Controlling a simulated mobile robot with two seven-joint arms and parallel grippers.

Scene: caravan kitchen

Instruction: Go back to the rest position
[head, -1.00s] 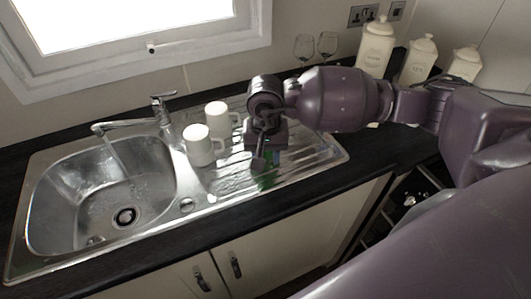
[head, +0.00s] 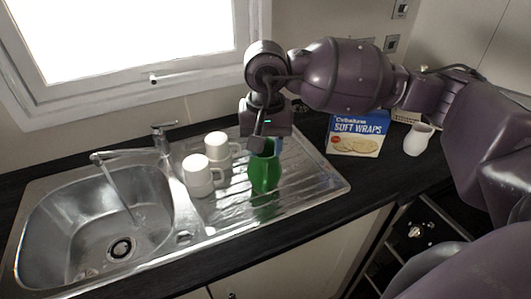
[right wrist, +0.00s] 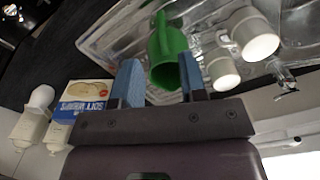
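My right gripper (head: 265,145) is above and partly in front of a green jug (head: 265,172), which stands on the metal draining board (head: 315,180). In the right wrist view the gripper (right wrist: 160,70) has its two blue fingers wide apart. The jug (right wrist: 166,50) shows beyond and between them, its open mouth toward the camera. I see no grip on it; whether a finger touches its rim I cannot tell. My left gripper is not in view.
Two white mugs (head: 198,178) (head: 217,148) stand left of the jug. A sink with a tap (head: 160,135) is further left. A soft wraps box (head: 357,135) and a white vase (head: 418,138) stand at right. Canisters (right wrist: 28,130) show in the wrist view.

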